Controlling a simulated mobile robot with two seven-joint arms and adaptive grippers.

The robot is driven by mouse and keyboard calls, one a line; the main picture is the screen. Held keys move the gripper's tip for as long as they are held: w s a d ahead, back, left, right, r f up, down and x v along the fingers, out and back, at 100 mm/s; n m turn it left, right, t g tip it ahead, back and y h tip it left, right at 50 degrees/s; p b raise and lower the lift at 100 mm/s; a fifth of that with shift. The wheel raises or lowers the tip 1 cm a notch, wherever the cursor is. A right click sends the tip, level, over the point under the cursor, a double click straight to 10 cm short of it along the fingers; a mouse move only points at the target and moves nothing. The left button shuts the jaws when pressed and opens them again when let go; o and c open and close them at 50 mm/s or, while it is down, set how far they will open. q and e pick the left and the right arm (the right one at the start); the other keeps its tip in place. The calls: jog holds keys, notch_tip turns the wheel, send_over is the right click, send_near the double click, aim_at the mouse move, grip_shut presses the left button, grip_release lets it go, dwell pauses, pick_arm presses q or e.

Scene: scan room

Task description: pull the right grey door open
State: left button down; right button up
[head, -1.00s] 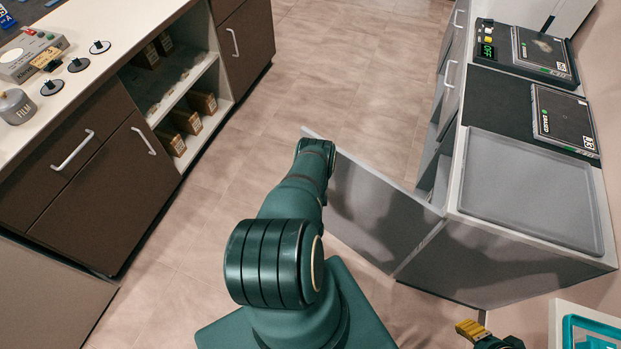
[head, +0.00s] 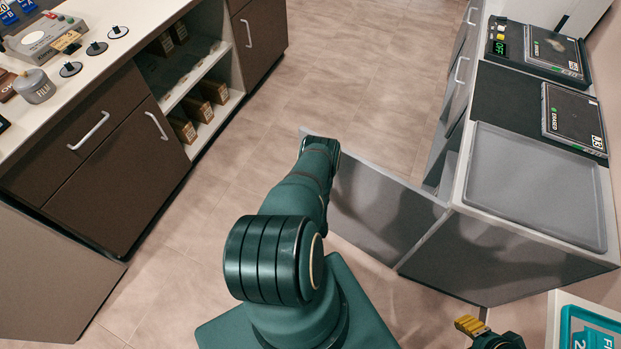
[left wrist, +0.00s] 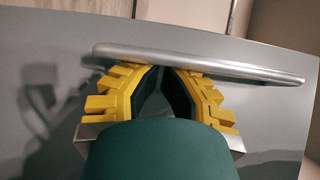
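The right grey door (head: 375,205) stands swung out wide from the grey cabinet (head: 500,262) in the head view. Its outer face fills the left wrist view (left wrist: 50,100). A pale metal bar handle (left wrist: 235,66) crosses that face. My left gripper (left wrist: 163,72) is at the handle, its yellow fingers drawn together and their tips partly hidden behind the bar. They look hooked behind it rather than squeezing it. In the head view my left arm hides this contact. My right gripper (head: 470,326) is low at the right, away from the door; its finger opening is unclear.
A grey tray (head: 535,185) and dark panels (head: 574,120) lie on the cabinet top. A brown-fronted counter (head: 95,165) with open shelves stands at the left. A white-edged box with teal contents (head: 590,330) is at the lower right. Floor (head: 345,75) between the counters is clear.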

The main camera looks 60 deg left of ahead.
pick_arm(q)
jog(key=v, duration=0.7)
jog(key=shift+d, duration=0.2)
jog(key=shift+s, duration=0.15)
